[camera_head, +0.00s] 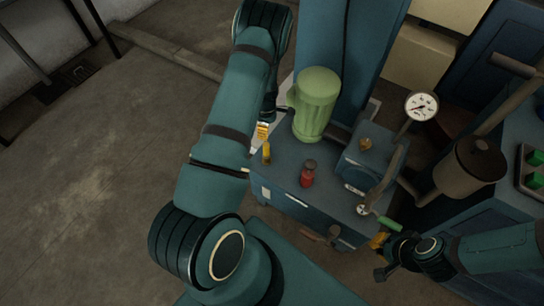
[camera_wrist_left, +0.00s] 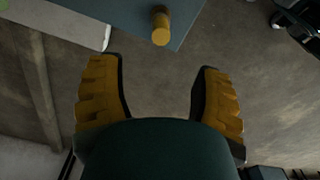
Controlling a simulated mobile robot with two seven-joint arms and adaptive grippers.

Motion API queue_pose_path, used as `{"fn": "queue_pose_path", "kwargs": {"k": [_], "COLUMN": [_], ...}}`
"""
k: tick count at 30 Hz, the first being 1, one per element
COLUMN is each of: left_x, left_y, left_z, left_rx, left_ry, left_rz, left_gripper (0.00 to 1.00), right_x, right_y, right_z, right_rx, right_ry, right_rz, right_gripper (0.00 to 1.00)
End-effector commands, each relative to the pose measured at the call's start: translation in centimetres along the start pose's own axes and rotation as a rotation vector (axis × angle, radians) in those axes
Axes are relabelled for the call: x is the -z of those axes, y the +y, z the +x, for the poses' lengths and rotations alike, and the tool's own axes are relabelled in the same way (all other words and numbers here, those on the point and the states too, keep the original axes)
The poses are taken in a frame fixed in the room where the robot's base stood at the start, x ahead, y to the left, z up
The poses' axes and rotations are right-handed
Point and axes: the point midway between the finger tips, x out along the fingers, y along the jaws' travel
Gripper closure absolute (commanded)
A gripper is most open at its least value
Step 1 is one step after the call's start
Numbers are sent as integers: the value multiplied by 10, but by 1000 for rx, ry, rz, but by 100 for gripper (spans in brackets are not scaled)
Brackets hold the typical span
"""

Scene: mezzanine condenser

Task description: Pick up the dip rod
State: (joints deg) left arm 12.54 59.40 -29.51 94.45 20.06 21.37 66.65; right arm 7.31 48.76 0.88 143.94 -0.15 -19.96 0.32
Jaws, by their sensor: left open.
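A yellow upright rod end (camera_head: 267,153), which looks like the dip rod, stands at the left edge of the blue cabinet top. It also shows in the left wrist view as a short yellow cylinder (camera_wrist_left: 161,27) beyond the fingertips. My left gripper (camera_head: 262,131) is just behind it in the head view, partly hidden by my arm. In the wrist view its two orange fingers (camera_wrist_left: 161,90) are spread, with nothing between them. My right gripper (camera_head: 379,243) is at the lower right, beside a green-handled tool (camera_head: 388,223); its jaw gap is not clear.
The blue cabinet (camera_head: 285,188) carries a green motor-like cylinder (camera_head: 317,100), a red bottle (camera_head: 308,175) and a blue box (camera_head: 366,162). A gauge (camera_head: 421,105) and brown canister (camera_head: 470,167) stand right. Floor (camera_head: 85,190) at left is clear.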

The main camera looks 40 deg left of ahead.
Motion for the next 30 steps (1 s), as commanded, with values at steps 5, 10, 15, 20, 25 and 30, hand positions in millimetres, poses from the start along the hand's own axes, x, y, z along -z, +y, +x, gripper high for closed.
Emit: {"fn": "queue_pose_path", "kwargs": {"k": [5, 10, 15, 20, 25, 30], "left_x": [0, 0, 0, 0, 1, 1], "left_y": [-2, -1, -1, -1, -2, -3], "left_z": [28, 60, 80, 86, 103, 128], "left_rx": [5, 3, 1, 0, 1, 2], "left_ry": [-1, -1, 0, -1, -1, -1], "left_rz": [-2, -1, -1, -1, -1, 1], "left_gripper": [35, 35, 35, 35, 35, 35], "right_x": [0, 1, 2, 2, 2, 3], "right_y": [2, 4, 6, 6, 8, 10], "right_z": [6, 12, 16, 16, 21, 27], "right_rx": [0, 0, 0, 0, 0, 0], "right_ry": [2, 5, 7, 8, 10, 13], "right_rz": [-1, -2, -2, -2, -2, -2], "right_gripper": [100, 100, 100, 100, 100, 100]}}
